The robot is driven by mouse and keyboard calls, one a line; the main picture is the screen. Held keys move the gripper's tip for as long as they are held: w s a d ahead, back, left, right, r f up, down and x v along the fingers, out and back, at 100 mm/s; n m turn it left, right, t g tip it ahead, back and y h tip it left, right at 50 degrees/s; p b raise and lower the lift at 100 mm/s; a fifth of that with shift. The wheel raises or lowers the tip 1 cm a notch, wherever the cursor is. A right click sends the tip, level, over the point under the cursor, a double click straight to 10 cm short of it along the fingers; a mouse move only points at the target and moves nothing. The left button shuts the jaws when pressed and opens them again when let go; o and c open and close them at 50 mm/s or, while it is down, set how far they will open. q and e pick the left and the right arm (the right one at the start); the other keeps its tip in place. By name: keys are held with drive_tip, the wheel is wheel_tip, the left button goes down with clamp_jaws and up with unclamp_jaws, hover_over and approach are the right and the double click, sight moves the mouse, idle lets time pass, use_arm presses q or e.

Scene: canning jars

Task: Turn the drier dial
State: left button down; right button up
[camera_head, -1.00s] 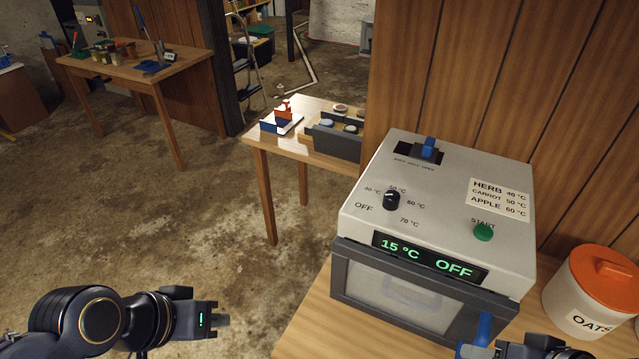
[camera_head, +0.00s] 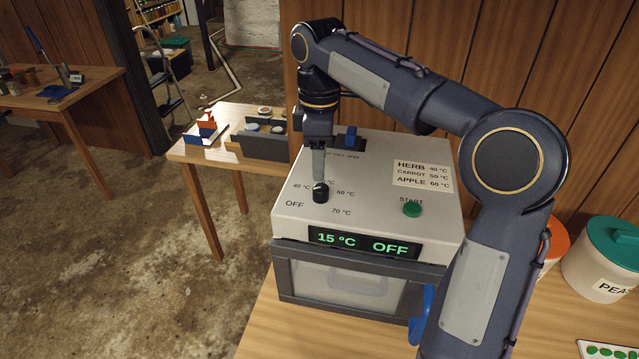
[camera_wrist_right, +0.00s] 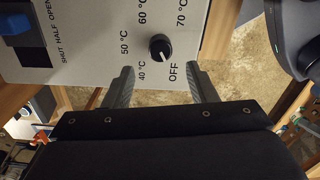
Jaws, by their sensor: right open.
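The drier (camera_head: 385,190) is a light grey box with a sloped top panel and a dark front door. Its black dial (camera_head: 320,192) sits among marks for OFF and 40 to 70 °C; in the right wrist view the dial (camera_wrist_right: 160,46) has its white line towards OFF. The display (camera_head: 365,242) reads 15 °C and OFF. My right gripper (camera_head: 319,172) points down just above the dial. In the right wrist view the open fingers (camera_wrist_right: 160,70) stand either side of the dial's line, with nothing between them. Contact cannot be told. My left gripper is out of view.
A green START button (camera_head: 412,209) and a blue slider (camera_head: 351,136) are on the drier's top. A blue door handle (camera_head: 421,312) is at its front. A green-lidded canister (camera_head: 600,275) stands at right. A small table (camera_head: 190,152) stands behind left.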

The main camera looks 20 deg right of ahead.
sight(321, 187)
wheel_tip(321, 187, down, 7)
drive_tip(key=shift+s+r, duration=0.15)
drive_tip(key=shift+r, duration=0.05)
drive_tip(key=c, duration=1)
drive_tip(key=shift+r, duration=0.1)
